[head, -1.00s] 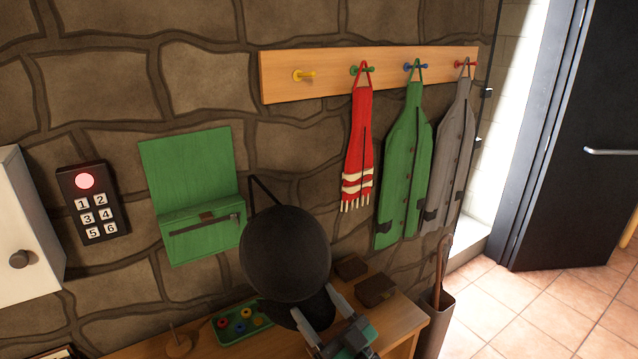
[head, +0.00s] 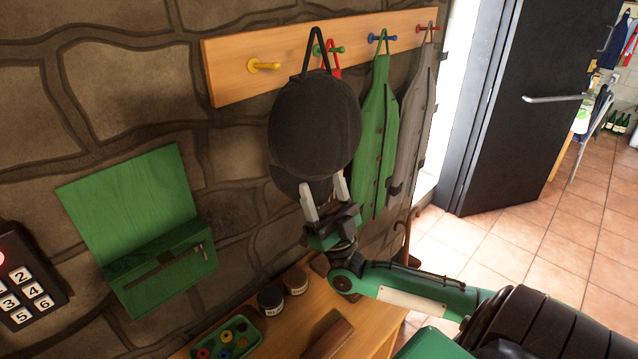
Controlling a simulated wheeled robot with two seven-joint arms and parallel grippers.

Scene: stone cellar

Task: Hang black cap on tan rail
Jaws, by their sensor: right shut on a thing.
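The black cap (head: 314,125) is held up in front of the tan rail (head: 225,72), with its strap loop at the top and its brim below. My right gripper (head: 324,200) is shut on the cap's lower part. The loop overlaps the rail in the picture, between the yellow peg (head: 263,65) and the green peg (head: 328,49); I cannot tell whether it touches. The yellow peg is bare. The cap hides most of the red scarf (head: 335,73), on the green peg. My left gripper is not in view.
A green coat (head: 377,130) hangs on the blue peg (head: 382,38) and a grey coat (head: 417,110) on the red peg (head: 428,27). A green wall pocket (head: 150,235) is at left. Below, a wooden shelf (head: 375,315) holds a green tray (head: 228,340) and jars.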

